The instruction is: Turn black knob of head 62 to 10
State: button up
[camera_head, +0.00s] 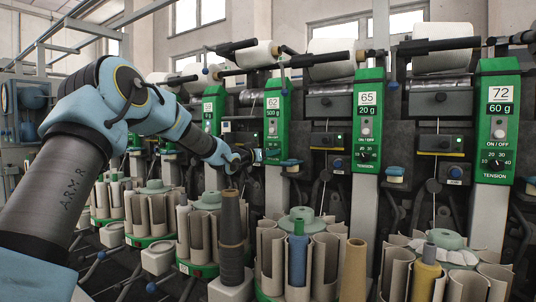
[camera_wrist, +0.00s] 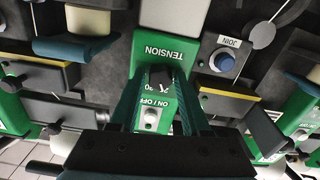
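The head 62 panel (camera_head: 273,120) is green, with a "62 / 500 g" label and a pale switch, in the head view. In the wrist view the panel appears upside down, with the TENSION lettering (camera_wrist: 172,53) beyond the black knob (camera_wrist: 160,76). My gripper's two dark teal fingers (camera_wrist: 160,80) stand apart, one on each side of the knob, and look open. I cannot tell whether they touch it. The pointer direction is unclear, and part of the dial scale is hidden.
The panels of head 65 (camera_head: 368,120) and head 72 (camera_head: 497,120) stand to the right. A JOIN button (camera_wrist: 224,62) is beside the panel in the wrist view. Yarn cones, including a dark one (camera_head: 231,240), stand below my arm.

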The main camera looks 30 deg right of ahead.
grip_shut()
jog(key=shift+p, duration=0.3)
jog(key=n+p, duration=0.7)
jog(key=n, duration=0.3)
jog(key=shift+r, duration=0.1)
dwell(0.6)
